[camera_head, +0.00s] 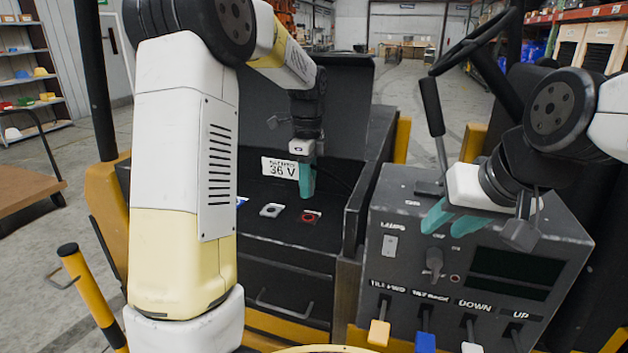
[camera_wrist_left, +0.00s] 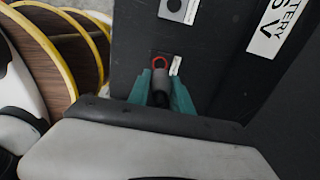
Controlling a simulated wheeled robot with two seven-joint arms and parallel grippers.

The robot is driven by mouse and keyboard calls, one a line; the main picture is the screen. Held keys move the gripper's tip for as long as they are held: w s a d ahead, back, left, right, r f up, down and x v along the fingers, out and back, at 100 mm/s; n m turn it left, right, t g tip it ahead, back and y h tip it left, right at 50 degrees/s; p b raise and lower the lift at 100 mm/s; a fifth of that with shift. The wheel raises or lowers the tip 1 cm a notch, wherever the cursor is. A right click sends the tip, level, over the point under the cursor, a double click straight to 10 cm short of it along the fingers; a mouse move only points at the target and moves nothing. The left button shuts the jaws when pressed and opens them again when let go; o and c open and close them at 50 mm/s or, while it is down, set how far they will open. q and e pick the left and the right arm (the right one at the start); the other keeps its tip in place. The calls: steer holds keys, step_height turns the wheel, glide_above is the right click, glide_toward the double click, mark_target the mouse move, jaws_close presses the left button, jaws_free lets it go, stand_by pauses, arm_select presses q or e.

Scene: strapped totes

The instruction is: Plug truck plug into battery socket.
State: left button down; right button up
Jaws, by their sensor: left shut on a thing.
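My left gripper (camera_head: 307,185) points down over the battery top, its teal fingers just behind the red-ringed socket (camera_head: 310,217) in the head view. In the left wrist view the left gripper (camera_wrist_left: 160,95) is shut on the dark grey truck plug (camera_wrist_left: 161,80). The plug's far end overlaps the red-ringed socket (camera_wrist_left: 159,60); I cannot tell whether it touches or enters it. In the head view the fingers hide the plug. My right gripper (camera_head: 452,220) is open and empty over the control console, its teal fingers apart.
A plate with a grey round fitting (camera_head: 271,210) lies left of the red ring. A "36 V" label (camera_head: 280,168) stands behind. The control console (camera_head: 480,250) with a switch, knob and coloured levers stands right. A raised dark wall (camera_head: 357,200) edges the battery bay.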

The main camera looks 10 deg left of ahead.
mark_target(308, 218)
arm_select(q)
steer(key=shift+f, duration=0.1)
steer(key=shift+f, duration=2.8)
steer(key=shift+f, duration=0.6)
steer(key=c, duration=1.1)
jaws_free()
steer(key=shift+o, duration=0.2)
steer(key=shift+r, duration=3.95)
